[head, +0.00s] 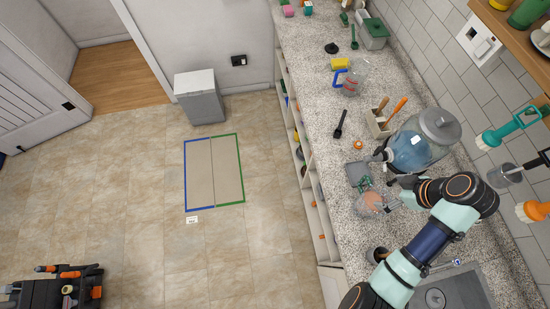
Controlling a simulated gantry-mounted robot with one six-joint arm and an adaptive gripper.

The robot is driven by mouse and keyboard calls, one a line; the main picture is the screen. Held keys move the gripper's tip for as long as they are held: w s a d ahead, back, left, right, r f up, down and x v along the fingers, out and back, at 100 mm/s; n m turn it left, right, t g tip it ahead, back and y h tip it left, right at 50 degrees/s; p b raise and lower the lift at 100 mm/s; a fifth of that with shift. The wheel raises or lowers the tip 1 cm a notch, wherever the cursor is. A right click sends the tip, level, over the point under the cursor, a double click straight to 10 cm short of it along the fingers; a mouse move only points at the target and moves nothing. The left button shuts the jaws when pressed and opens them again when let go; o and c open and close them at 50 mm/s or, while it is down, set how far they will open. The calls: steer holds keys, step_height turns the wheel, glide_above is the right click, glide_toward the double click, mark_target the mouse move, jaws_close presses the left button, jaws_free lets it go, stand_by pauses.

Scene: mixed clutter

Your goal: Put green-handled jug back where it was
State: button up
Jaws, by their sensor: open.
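A clear jug (373,203) with a green handle (365,183) stands on the speckled counter (331,165), just left of my wrist. Something pinkish shows in or through it. My gripper (381,169) is open beside the handle, at the jug's upper side in the picture. My wrist and the small size hide whether a finger touches the handle.
A large clear container (412,148) with bluish contents stands close behind my gripper. A blue-handled jug (354,78), a utensil holder (379,124) and a black spoon (340,123) are farther up the counter. A sink (448,296) is at the lower right.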

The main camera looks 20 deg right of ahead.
steer(key=w+a+r+m+t+h, duration=0.15)
steer(key=w+a+r, duration=0.25)
steer(key=w+a, duration=0.7)
steer(key=a+r+m+t, duration=0.2)
steer(key=a+r+t, duration=0.35)
steer(key=a, duration=0.75)
steer(key=a+r+m+t, duration=0.2)
steer(key=a+r, duration=0.6)
steer(key=a, duration=0.6)
step_height(320, 180, down, 16)
steer(key=b, duration=1.6)
steer(key=shift+d, duration=0.15)
